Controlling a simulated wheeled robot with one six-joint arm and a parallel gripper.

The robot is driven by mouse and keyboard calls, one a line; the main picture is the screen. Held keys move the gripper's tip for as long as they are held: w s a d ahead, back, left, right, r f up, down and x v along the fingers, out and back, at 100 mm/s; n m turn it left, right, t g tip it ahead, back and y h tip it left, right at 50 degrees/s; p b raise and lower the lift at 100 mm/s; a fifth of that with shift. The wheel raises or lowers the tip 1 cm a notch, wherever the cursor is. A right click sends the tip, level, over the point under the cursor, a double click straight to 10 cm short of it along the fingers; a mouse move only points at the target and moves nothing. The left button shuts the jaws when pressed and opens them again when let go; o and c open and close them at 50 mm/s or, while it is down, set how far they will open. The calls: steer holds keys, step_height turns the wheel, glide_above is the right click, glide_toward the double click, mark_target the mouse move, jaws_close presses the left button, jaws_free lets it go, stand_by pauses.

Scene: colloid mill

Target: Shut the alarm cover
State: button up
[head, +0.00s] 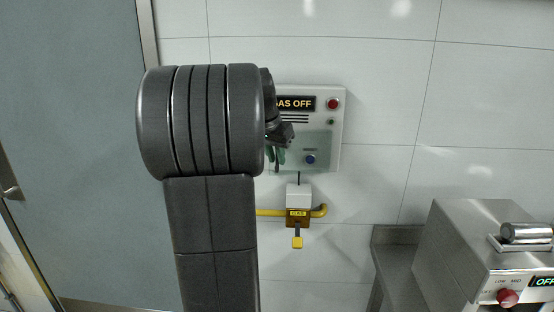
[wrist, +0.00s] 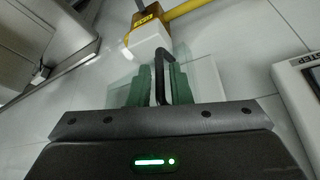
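The alarm panel (head: 336,120) is a pale box on the wall with a "GAS OFF" sign. A clear, greenish pane, apparently the cover (head: 322,143), shows over its lower part around a blue button (head: 310,159). How far the pane is swung I cannot tell. My gripper (head: 276,155) is at the panel's lower left, partly hidden by my arm. In the wrist view its two green fingers (wrist: 160,85) are apart, with a dark bent bar (wrist: 160,84) between them and gaps showing beside it. The clear pane (wrist: 207,82) lies beyond the fingers.
Below the panel is a white box (head: 298,194) on a yellow pipe (head: 319,211) with a yellow tag (head: 297,242). A steel machine (head: 470,240) stands at the lower right. A grey door (head: 70,130) is at the left. The wall right of the panel is clear.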

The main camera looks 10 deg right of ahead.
steer(key=shift+x, duration=1)
jaws_close()
steer(key=shift+r, duration=0.1)
